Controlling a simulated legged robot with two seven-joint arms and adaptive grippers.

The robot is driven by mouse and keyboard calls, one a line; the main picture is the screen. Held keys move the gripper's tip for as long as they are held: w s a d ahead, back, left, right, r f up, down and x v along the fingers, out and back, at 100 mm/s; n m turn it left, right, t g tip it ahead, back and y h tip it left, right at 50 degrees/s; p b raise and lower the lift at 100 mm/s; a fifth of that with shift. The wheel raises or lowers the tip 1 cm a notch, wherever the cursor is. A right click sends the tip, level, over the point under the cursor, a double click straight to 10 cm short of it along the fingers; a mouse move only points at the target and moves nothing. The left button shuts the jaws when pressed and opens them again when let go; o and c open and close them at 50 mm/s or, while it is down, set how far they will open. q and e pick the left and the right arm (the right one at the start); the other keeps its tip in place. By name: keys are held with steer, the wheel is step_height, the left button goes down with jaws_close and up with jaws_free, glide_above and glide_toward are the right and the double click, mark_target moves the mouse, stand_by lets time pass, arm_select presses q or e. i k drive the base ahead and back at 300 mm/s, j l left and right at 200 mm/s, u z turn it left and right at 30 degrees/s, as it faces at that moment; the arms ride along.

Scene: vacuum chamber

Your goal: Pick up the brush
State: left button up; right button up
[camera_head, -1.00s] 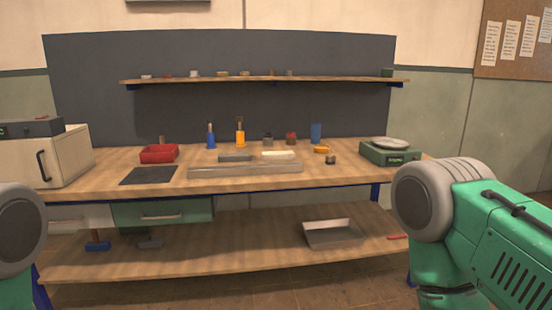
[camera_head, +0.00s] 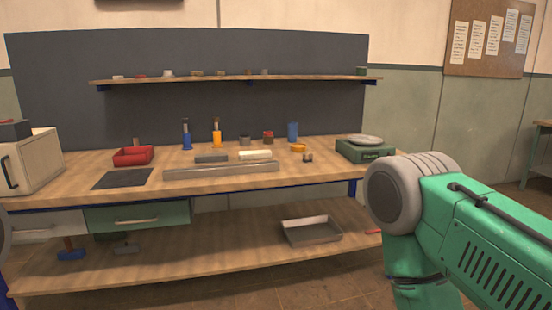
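Two upright brush-like tools stand at the back of the workbench, one blue (camera_head: 186,141) and one orange (camera_head: 216,138), both with darker upper ends.
The wooden workbench (camera_head: 75,191) holds a red bin (camera_head: 133,156), a dark mat (camera_head: 122,179), a long tray (camera_head: 221,171), a green scale (camera_head: 364,152) and a white cabinet (camera_head: 30,165). A metal pan (camera_head: 311,231) sits on the lower shelf. Floor shows in front.

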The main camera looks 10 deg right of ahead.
mark_target(307, 157)
steer(key=i+l, duration=0.2)
steer(key=i, duration=0.25)
steer(key=i+l, duration=0.25)
steer(key=i, duration=0.25)
steer(key=i+l, duration=0.2)
steer(key=i, duration=0.25)
